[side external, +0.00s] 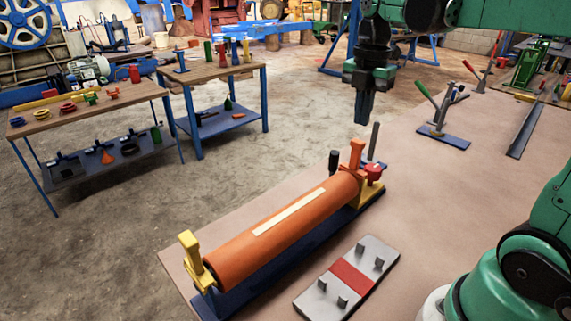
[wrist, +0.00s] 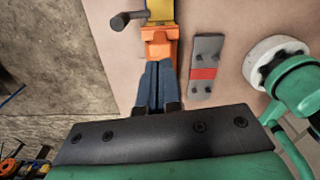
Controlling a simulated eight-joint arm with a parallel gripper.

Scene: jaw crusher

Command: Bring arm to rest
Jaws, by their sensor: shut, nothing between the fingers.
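My gripper (side external: 363,120) hangs pointing down above the work table, with its dark fingers together and empty. In the wrist view the fingers (wrist: 158,66) lie side by side with only a thin line between them. They appear over the orange clamp part (wrist: 160,40), but in the side view they hang clear above the bench. An orange roller (side external: 285,228) with a pale strip lies in a blue-based stand with yellow end brackets (side external: 192,258). A red knob (side external: 374,172) sits at its far end.
A grey plate with a red band (side external: 350,275) and several pegs lies beside the roller. A green-handled lever on a blue base (side external: 443,137) and a dark metal bar (side external: 525,130) are farther back. The tabletop (side external: 440,205) between them is clear. Side benches (side external: 90,115) stand at left.

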